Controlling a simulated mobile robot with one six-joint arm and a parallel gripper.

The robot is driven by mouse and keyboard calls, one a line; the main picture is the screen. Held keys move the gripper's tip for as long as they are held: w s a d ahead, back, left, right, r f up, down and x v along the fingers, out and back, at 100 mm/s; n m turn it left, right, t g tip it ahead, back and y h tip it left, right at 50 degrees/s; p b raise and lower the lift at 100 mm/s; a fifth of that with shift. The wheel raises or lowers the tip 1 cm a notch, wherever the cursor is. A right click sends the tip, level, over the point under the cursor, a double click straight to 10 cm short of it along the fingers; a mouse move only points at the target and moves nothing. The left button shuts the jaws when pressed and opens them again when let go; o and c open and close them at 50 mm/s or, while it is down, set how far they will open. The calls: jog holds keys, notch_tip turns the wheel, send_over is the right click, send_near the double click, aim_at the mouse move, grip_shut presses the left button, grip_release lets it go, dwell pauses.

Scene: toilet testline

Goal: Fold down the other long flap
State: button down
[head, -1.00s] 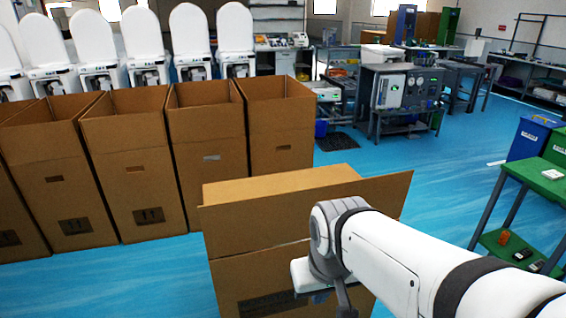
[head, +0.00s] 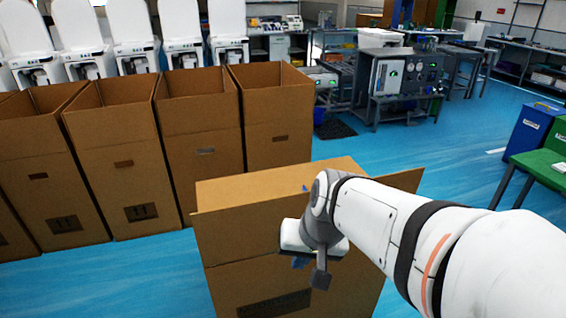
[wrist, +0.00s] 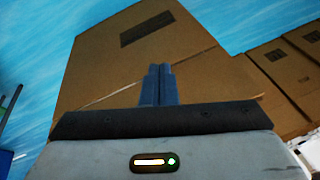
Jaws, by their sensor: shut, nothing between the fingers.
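The open cardboard box (head: 235,285) stands in front of me, with a dark printed label on its near face. Its near long flap (head: 235,235) stands up along the near side, above a crease. A lighter tan panel (head: 250,182) shows behind that flap; I cannot tell how flat it lies. My gripper (wrist: 158,68) is shut and empty, in front of the box's near side in the wrist view. In the head view the fingers (head: 300,262) are mostly hidden by my wrist, near the flap's crease. Contact cannot be told. The box (wrist: 150,55) fills the middle of the wrist view.
A row of open tall boxes (head: 180,145) stands behind on the left, with white toilets (head: 130,40) beyond. A green table (head: 540,165) and a blue cabinet (head: 528,130) stand at right.

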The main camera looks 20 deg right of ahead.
jog(key=w+d+r+m+t+h+b, duration=0.1)
jog(key=w+d+m+t, duration=0.2)
jog(key=w+d+m, duration=0.4)
jog(key=w+d+m+t, duration=0.3)
jog(key=w+d+m, duration=0.1)
jog(key=d+m, duration=0.4)
jog(key=w+d+f+b, duration=0.1)
jog(key=w+f, duration=0.5)
jog(key=w, duration=0.5)
jog(key=shift+w, duration=0.4)
jog(key=shift+r, duration=0.1)
